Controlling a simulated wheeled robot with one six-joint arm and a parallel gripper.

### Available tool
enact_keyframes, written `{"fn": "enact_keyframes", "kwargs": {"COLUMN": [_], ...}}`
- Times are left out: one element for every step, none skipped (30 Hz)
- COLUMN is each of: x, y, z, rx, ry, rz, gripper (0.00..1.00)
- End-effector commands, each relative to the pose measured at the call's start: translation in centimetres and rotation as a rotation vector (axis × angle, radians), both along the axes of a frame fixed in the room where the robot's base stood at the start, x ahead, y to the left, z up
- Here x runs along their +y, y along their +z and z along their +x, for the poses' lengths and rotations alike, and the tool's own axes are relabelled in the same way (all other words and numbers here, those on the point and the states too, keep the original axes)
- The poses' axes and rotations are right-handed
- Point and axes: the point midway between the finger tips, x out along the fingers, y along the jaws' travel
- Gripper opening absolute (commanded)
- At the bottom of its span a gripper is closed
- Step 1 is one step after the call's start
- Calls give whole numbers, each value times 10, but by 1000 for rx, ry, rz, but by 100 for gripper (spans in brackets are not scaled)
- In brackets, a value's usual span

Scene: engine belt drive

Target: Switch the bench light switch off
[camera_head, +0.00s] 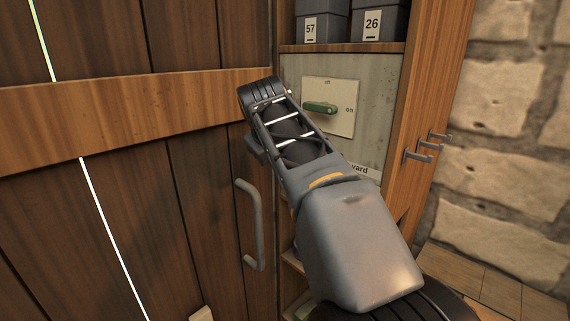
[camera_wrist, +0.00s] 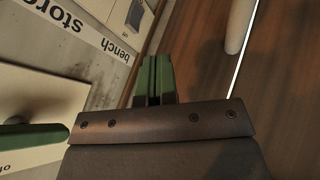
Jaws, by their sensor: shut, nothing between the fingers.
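In the wrist view a label reading "bench" (camera_wrist: 122,48) lies beside a cream plate (camera_wrist: 118,14) with a dark grey switch piece (camera_wrist: 135,14), cut by the top edge. I cannot tell that switch's position. My gripper (camera_wrist: 153,62) has its green fingers together, with nothing between them, pointing toward the edge of this panel. I cannot tell whether they touch anything. In the head view my arm hides the fingers and part of the switch panel (camera_head: 376,70).
A green lever (camera_head: 320,107) on a cream plate (camera_head: 340,92) lies level, its end toward "on". Another green lever (camera_wrist: 32,136) shows in the wrist view, near a "store" label (camera_wrist: 66,16). A wooden door (camera_head: 110,120) with a grey handle (camera_head: 254,225) stands left. Boxes (camera_head: 377,20) sit above.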

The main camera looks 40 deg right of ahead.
Motion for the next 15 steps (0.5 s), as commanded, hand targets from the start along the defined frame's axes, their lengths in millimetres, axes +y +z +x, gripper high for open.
{"fn": "enact_keyframes", "kwargs": {"x": [0,0,0,0,0,0,0,-1,-2,-3,-4,-6,-8,-9,-12], "y": [0,0,0,0,-1,-1,-2,-2,-4,-6,-9,-13,-16,-20,-26], "z": [0,0,0,0,0,0,1,1,2,3,5,7,9,11,15], "rx": [0,0,0,0,0,0,0,0,0,1,2,2,2,3,4], "ry": [0,0,-1,-1,0,0,0,0,0,0,0,0,0,0,1], "rz": [0,0,0,0,0,1,1,1,1,1,2,2,2,1,2], "gripper": [0,0,0,0,0,0,0,0,0,0,0,0,0,0,0]}}
